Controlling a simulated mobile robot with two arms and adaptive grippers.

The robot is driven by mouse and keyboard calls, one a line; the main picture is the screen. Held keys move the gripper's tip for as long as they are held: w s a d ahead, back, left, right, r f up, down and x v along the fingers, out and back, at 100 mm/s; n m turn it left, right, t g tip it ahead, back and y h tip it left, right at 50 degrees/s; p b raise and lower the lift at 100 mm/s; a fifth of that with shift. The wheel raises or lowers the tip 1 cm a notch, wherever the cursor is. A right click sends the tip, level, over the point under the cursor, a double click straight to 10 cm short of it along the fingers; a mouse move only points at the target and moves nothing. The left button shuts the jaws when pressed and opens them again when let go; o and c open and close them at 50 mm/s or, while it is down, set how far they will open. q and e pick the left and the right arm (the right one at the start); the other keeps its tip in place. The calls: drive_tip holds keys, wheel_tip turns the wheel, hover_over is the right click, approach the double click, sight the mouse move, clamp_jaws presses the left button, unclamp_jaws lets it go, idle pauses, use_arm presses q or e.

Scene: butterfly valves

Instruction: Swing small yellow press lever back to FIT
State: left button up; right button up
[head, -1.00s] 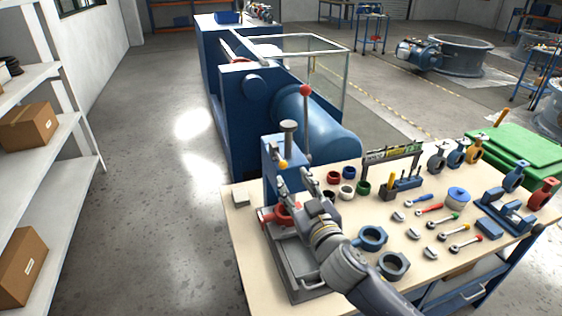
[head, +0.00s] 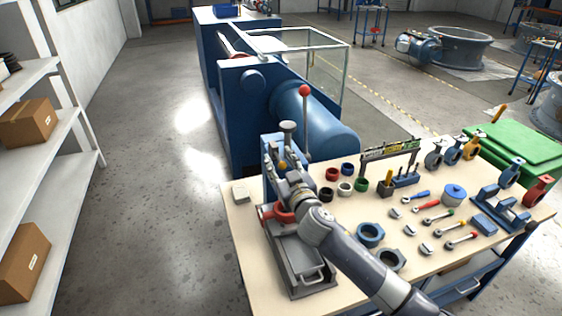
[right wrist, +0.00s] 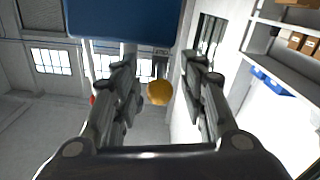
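The blue bench press (head: 270,174) stands at the table's left end, with a grey ram top and a tall lever with a red ball. The small yellow press lever shows in the right wrist view as a round yellow knob (right wrist: 160,92), below the press's blue block (right wrist: 122,20). My right gripper (right wrist: 158,80) is open, with a finger on each side of the knob and gaps visible on both sides. In the head view, my right gripper (head: 283,166) is at the press front and hides much of it. The FIT marking is not legible. My left gripper is not in view.
A red valve body (head: 273,214) sits under my right wrist, above a grey tray (head: 299,262). Coloured rings, wrenches and blue valve bodies (head: 370,234) lie to the right. A large blue machine (head: 240,100) stands behind the table.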

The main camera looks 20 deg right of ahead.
clamp_jaws()
idle(0.5)
